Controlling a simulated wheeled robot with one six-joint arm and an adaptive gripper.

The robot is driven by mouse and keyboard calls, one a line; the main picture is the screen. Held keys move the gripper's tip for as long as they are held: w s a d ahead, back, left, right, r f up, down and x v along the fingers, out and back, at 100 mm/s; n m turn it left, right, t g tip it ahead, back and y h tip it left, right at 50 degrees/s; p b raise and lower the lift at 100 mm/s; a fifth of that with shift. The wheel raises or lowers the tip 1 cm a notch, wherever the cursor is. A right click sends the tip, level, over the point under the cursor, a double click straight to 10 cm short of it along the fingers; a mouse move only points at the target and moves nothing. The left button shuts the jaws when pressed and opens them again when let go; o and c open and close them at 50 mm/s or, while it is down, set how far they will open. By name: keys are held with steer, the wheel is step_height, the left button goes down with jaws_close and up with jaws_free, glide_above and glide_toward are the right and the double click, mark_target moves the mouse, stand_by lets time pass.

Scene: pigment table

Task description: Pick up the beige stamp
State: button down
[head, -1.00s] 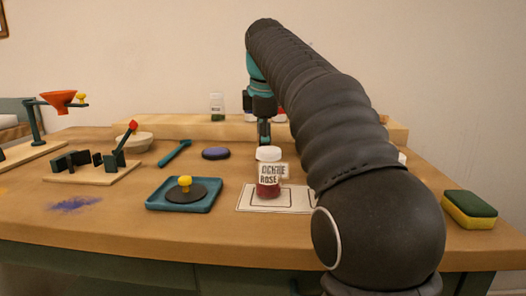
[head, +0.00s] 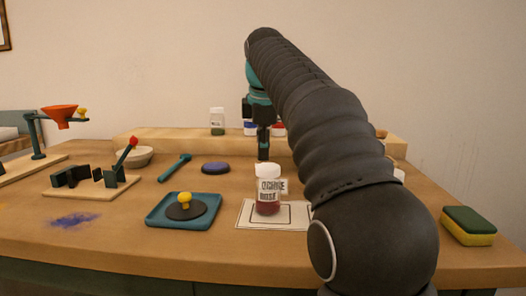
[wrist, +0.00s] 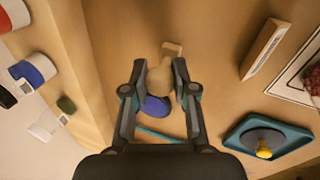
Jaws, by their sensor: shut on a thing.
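The beige stamp (wrist: 160,77) shows in the wrist view as a pale rounded shape between my fingers, with a small pale block (wrist: 172,50) at its far end. My gripper (wrist: 160,92) is shut on it. In the head view my gripper (head: 263,152) points down at the back of the table, in front of the wooden ledge. I cannot make out the stamp there. How far the stamp is from the tabletop is unclear.
A purple-blue disc (head: 215,168) lies left of my gripper, with a teal tool (head: 174,168) beyond it. A labelled jar (head: 268,190) stands on a mat in front. A teal tray (head: 160,218) holds a yellow-knobbed dark disc. Several jars stand on the ledge.

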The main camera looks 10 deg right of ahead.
steer(key=r, duration=0.2)
steer(key=r+p, duration=0.1)
steer(key=shift+s+d+r, duration=0.15)
steer(key=shift+s+d, duration=0.15)
steer(key=s+d+r+p, duration=0.1)
steer(key=s+d+r, duration=0.5)
steer(key=s+d, duration=0.1)
steer(key=shift+s+d, duration=0.3)
steer(key=shift+d, duration=0.1)
steer(key=shift+r, duration=0.1)
steer(key=c, duration=1.7)
jaws_free()
steer(key=shift+c, duration=0.6)
